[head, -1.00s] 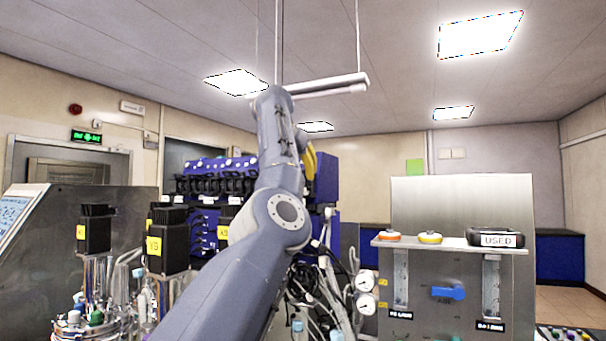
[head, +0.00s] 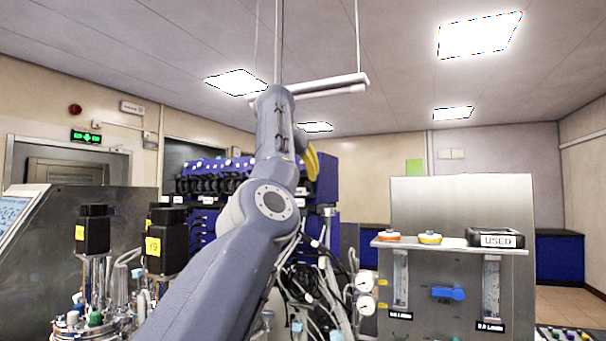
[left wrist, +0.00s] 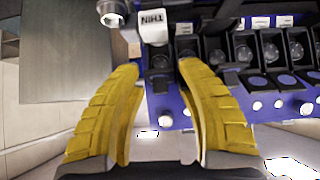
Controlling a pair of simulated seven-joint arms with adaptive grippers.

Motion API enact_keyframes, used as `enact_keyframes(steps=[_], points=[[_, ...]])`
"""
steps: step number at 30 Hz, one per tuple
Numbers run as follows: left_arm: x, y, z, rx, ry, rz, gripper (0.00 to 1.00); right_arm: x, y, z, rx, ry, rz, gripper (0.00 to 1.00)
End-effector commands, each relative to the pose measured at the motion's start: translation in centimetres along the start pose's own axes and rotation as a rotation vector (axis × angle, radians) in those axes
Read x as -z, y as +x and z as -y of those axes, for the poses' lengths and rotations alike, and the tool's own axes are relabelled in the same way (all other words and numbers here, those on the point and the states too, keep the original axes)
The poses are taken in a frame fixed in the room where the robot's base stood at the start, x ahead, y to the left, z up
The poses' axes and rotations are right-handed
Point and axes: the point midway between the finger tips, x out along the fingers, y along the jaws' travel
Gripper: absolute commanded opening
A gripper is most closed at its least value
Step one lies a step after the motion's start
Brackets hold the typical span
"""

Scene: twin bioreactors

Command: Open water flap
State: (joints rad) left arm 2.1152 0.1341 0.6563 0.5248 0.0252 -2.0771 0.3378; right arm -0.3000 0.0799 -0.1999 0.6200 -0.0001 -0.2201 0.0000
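The blue unit (head: 325,180) with a row of black pump heads stands behind my left arm in the head view. The left wrist view shows its black pump heads (left wrist: 275,50) from close by, seemingly upside down. My left gripper (left wrist: 160,68) is open, its two yellow fingers spread apart. A small dark block (left wrist: 160,80) shows between the fingertips, under a white labelled piece (left wrist: 153,25); I cannot tell whether the fingers touch it. In the head view my left gripper (head: 311,160) is mostly hidden by the arm. I cannot tell which part is the water flap. My right gripper is out of view.
Bioreactor vessels with black motors (head: 93,232) stand at the left. A steel panel (head: 462,210) with gauges and a blue valve handle (head: 448,293) stands at the right. Cables and tubes (head: 320,285) hang below the blue unit. A rail (head: 330,84) hangs overhead.

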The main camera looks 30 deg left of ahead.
Motion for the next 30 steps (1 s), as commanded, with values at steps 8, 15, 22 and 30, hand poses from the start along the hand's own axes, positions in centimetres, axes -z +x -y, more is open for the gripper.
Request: enact_keyframes(steps=[8,15,22,30], points=[[0.1,-0.5,0.0,0.000,0.000,-0.003,0.36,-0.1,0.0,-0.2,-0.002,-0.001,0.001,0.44],[0.1,-3.9,-0.1,-0.001,0.000,-0.005,0.36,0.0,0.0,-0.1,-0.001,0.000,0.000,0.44],[0.1,-7.9,0.0,-0.001,-0.001,-0.004,0.36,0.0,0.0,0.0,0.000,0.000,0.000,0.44],[0.0,-11.0,-0.1,-0.001,0.001,-0.001,0.36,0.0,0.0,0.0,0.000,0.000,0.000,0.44]])
